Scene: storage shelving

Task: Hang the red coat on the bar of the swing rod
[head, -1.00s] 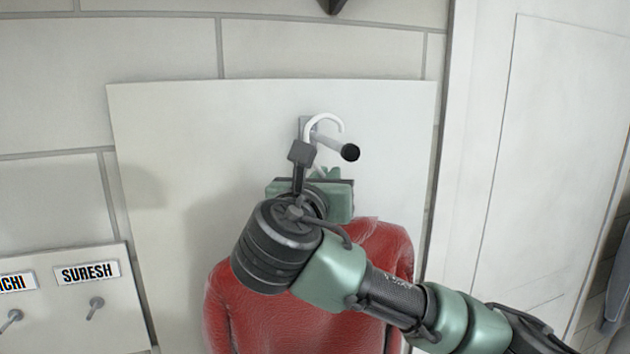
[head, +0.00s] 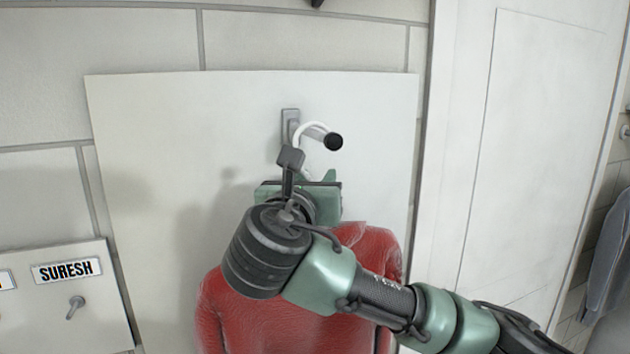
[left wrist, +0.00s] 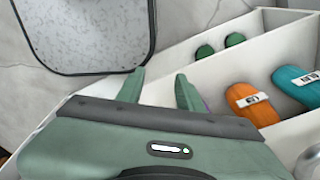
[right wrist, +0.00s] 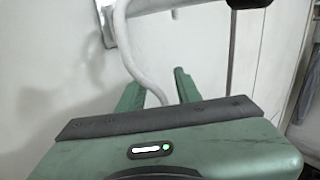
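The red coat (head: 265,325) hangs below my right gripper (head: 312,182) in the head view, partly hidden by my arm. Its white hanger hook (head: 312,124) loops over the grey bar of the swing rod (head: 314,133), seemingly resting on it. The bar has a black end and sticks out from a white panel. In the right wrist view, the white hanger stem (right wrist: 158,84) passes between the fingers of my right gripper (right wrist: 158,88), which stand apart. The hook's top is out of that view. My left gripper (left wrist: 160,90) is open and empty, away from the coat.
The white back panel (head: 160,130) stands against a tiled wall. A lower-left board carries a SURESH label (head: 67,270) and a small peg (head: 75,307). A blue-grey garment (head: 608,250) hangs far right. In the left wrist view, white compartments hold orange (left wrist: 252,104) and teal (left wrist: 298,85) footwear.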

